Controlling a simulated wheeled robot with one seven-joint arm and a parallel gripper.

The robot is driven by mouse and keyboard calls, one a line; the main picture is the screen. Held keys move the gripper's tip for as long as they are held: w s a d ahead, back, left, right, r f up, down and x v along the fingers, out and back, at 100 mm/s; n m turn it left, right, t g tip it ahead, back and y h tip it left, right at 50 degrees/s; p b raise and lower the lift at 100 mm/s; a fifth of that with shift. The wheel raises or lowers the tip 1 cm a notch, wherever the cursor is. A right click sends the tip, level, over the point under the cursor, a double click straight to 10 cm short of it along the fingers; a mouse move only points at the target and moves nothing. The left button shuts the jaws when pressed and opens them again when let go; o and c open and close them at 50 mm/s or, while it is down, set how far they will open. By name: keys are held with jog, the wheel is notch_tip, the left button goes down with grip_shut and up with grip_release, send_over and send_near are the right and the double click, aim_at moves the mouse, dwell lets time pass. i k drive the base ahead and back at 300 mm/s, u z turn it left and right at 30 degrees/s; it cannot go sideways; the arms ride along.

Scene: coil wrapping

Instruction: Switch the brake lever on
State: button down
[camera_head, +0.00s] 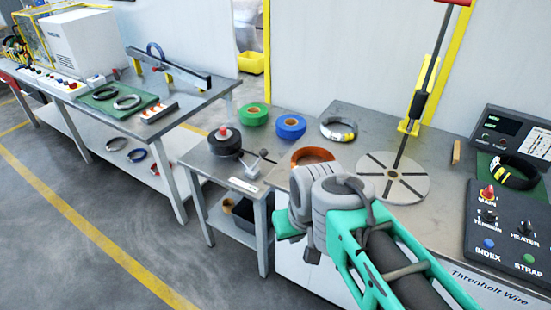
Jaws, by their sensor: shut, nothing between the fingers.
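A small lever with a dark knob (262,153) stands beside a black roll with a red hub (226,139) on the small grey side table (277,180). I take it for the brake lever, but at this size I cannot tell its on or off position. A light grey block (243,172) with a label in front of it sits close by. My gripper (288,225) is at the end of my teal and grey arm, to the right of and nearer than the lever, apart from it. It is shut and empty; its fingertips are mostly hidden.
Green tape (253,115), blue tape (291,126), a wrapped coil (338,129) and an orange ring (312,154) lie behind my arm. A round slotted plate (410,187) with a tall red-handled rod (423,85) and a button panel (508,228) are right. Open floor lies left.

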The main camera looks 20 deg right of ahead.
aim_at(263, 153)
jog(key=u, duration=0.7)
jog(key=i, duration=1.5)
jog(key=z, duration=0.45)
